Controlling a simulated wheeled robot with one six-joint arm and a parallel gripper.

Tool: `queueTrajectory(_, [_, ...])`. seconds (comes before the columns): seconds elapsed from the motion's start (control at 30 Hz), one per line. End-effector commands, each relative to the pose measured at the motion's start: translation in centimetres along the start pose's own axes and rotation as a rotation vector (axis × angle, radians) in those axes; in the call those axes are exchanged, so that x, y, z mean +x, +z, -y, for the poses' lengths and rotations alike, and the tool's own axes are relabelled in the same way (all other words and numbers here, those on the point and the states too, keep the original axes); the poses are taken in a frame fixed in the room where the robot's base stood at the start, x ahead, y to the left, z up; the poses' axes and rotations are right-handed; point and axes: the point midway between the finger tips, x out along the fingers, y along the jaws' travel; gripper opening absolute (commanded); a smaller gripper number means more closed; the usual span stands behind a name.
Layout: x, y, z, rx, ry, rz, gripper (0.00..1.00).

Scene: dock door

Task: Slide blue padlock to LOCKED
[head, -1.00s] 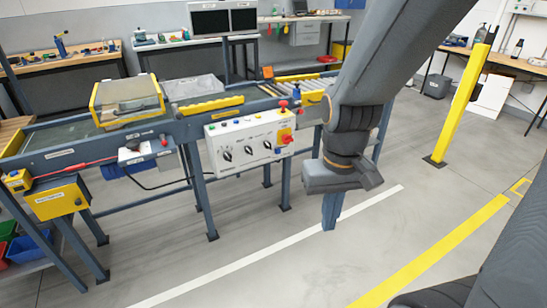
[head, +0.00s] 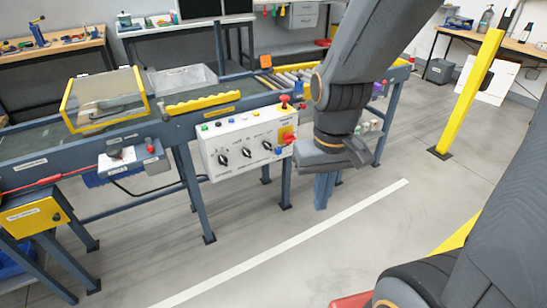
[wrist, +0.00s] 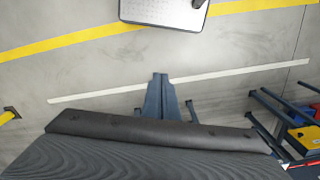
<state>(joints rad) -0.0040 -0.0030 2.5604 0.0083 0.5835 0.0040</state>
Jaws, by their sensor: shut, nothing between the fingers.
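I cannot make out a blue padlock or a LOCKED mark for certain in either view. A white control panel (head: 241,142) hangs on the near side of the conveyor, with dark knobs and coloured buttons. A red and yellow switch (head: 287,136) sits at its right end, with a small blue spot near it too small to tell. My gripper (head: 323,192) points down, with its blue-grey fingers shut and empty, right of the panel and in front of the conveyor. In the wrist view the closed fingers (wrist: 160,95) show over bare floor.
The conveyor frame (head: 60,155) runs across the left and middle, with a yellow-framed clear guard (head: 104,98) on top. A yellow box (head: 35,215) is at lower left. A yellow post (head: 468,95) stands at right. The floor in front of the conveyor is clear.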

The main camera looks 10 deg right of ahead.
Motion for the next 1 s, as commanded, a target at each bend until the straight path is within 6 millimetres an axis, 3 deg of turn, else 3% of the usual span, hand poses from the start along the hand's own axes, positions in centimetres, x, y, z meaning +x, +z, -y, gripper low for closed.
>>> queueTrajectory(0.17, [2.2,-2.3,0.0,-0.058,0.002,-0.056,0.0])
queueTrajectory(0.27, [5.5,-6.0,0.1,-0.155,0.012,-0.147,0.0])
queueTrajectory(0.5, [14.0,-17.5,0.6,-0.492,0.111,-0.462,0.0])
queueTrajectory(0.7, [19.4,-25.8,1.2,-0.759,0.278,-0.719,0.0])
queueTrajectory(1.0, [25.3,-34.6,2.4,-1.088,0.664,-1.048,0.0])
